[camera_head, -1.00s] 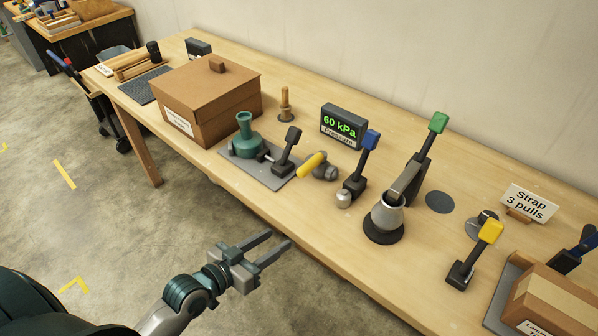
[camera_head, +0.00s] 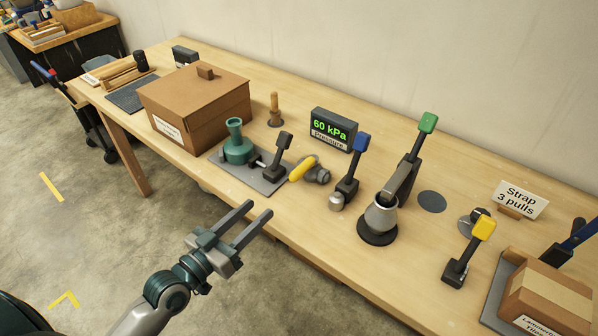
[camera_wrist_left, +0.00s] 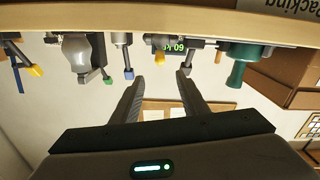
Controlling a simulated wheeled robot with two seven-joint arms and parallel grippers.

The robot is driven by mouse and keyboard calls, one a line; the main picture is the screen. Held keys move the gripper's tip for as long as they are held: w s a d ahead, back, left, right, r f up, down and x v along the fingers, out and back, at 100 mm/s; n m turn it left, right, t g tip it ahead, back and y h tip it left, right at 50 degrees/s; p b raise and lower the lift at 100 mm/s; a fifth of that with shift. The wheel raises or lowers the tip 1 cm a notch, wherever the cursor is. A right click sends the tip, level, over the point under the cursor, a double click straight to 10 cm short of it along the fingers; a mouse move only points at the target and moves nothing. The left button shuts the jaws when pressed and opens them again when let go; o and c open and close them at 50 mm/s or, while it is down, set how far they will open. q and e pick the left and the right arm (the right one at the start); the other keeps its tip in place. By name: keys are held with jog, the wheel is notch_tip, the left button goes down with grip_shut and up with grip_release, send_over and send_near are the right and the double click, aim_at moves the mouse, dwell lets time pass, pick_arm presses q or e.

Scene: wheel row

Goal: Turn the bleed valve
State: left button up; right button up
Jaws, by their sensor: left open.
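The valve with a yellow handle (camera_head: 303,168) and a grey round body (camera_head: 319,175) sits near the front edge of the bench, in front of the pressure display (camera_head: 333,129), which reads 60 kPa. The yellow handle also shows in the left wrist view (camera_wrist_left: 161,41), turned upside down. My left gripper (camera_head: 258,210) is open and empty in front of the bench edge, short of the valve and to its lower left in the head view. Its fingers (camera_wrist_left: 160,77) point toward the bench with nothing between them. My right gripper is not in view.
A black lever with a green pump body (camera_head: 238,148) stands left of the valve, beside a closed cardboard box (camera_head: 195,105). A blue-tipped lever (camera_head: 347,180) stands close to its right. Further right are a green-tipped lever (camera_head: 405,170) and a yellow-tipped lever (camera_head: 470,255).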

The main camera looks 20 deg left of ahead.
pick_arm(q)
jog(key=p, duration=0.1)
send_near(299, 172)
jog(key=x, duration=0.3)
jog(key=p+x, duration=0.1)
jog(key=x, duration=0.3)
jog(key=f+p+x, duration=0.1)
jog(key=x, duration=0.2)
jog(key=shift+w+a+f, duration=0.1)
jog(key=shift+w+a, duration=0.1)
jog(key=shift+w, duration=0.25)
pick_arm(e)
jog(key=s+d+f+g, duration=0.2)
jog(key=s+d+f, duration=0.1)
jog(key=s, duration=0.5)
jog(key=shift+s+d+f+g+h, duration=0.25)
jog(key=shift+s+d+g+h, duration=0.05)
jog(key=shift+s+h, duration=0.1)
pick_arm(q)
jog(key=shift+c, duration=0.2)
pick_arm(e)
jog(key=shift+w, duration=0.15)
pick_arm(q)
grip_shut()
